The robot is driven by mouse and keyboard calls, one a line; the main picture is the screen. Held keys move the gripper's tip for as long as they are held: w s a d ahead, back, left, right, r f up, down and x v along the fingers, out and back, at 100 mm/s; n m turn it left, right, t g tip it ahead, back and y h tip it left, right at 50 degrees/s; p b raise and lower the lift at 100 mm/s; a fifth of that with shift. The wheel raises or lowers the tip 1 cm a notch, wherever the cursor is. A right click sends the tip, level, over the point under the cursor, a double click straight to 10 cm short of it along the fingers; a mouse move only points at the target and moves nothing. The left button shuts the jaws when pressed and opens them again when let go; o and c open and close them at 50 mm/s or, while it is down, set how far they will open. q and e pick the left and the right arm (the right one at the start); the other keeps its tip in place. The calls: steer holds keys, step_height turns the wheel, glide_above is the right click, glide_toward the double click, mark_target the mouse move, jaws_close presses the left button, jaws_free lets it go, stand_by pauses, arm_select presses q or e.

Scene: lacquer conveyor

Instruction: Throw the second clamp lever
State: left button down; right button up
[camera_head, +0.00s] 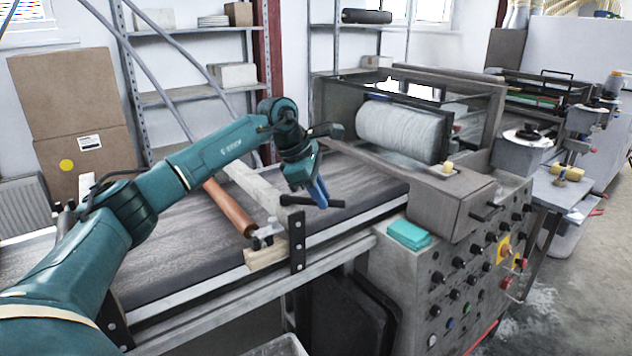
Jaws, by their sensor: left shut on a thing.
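A black clamp lever (335,203) lies roughly level at the top of a dark upright bracket (298,242) on the conveyor's near rail. My left gripper (320,196) has its blue fingers shut on this lever, coming down from above; the fingers hide part of it. A pale wooden bar (265,257) runs across the belt, its near end beside the bracket with a small metal clamp (263,236) on it. Another dark lever-like handle (325,131) shows at the far side, partly behind my wrist. My right gripper is out of view.
An orange-brown roller (229,207) lies across the grey belt (165,245) beside the bar. To the right stand the coating machine with a pale roll (398,130), a control panel (468,270) with several knobs, and a teal cloth (408,234).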

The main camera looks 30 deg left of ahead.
mark_target(309, 202)
arm_select(q)
steer(key=s+m+g, duration=0.1)
steer(key=s+m, duration=0.1)
steer(key=s+m+h+p, duration=0.1)
steer(key=m, duration=0.2)
steer(key=shift+s+d+g, duration=0.15)
steer(key=shift+s+g, duration=0.2)
steer(key=shift+g, duration=0.05)
steer(key=shift+s+m+g, duration=0.3)
steer(key=shift+s+m, duration=0.1)
steer(key=shift+m, duration=0.5)
steer(key=shift+s+a+m+g+h, duration=0.35)
steer(key=shift+s+m+g, duration=0.25)
steer(key=shift+m, duration=0.5)
steer(key=shift+s, duration=0.15)
steer(key=c, duration=1.4)
jaws_free()
steer(key=shift+o, duration=0.2)
steer(key=shift+a+r, duration=0.1)
